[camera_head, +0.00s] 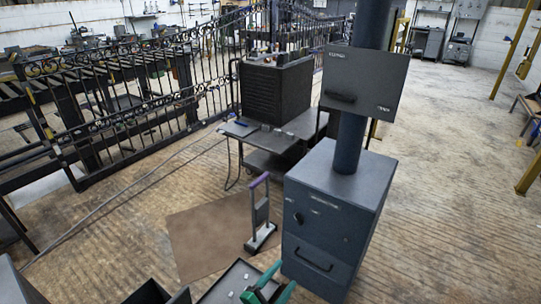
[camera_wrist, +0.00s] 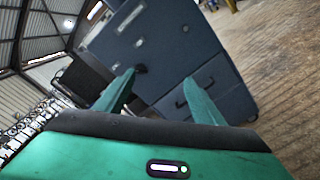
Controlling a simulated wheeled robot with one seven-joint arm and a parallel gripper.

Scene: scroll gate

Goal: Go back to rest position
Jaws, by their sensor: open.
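My gripper (camera_head: 267,286) is at the bottom middle of the head view, with its green fingers apart and nothing seen between them. In the wrist view my gripper (camera_wrist: 160,100) points toward the dark blue-grey cabinet (camera_wrist: 170,45), its two green fingers spread. The same cabinet (camera_head: 332,215) stands to the right of my gripper in the head view, with a round knob, a drawer handle and a thick pipe (camera_head: 349,142) rising from its top. I cannot tell the exact gap between the fingers and the cabinet.
A dark tray (camera_head: 236,278) with small pale pieces lies near my gripper. A stand with a purple top (camera_head: 260,205) is left of the cabinet, by a brown mat (camera_head: 205,240). A black ribbed box sits on a metal table (camera_head: 245,131). Wrought-iron gates (camera_head: 130,110) stand left.

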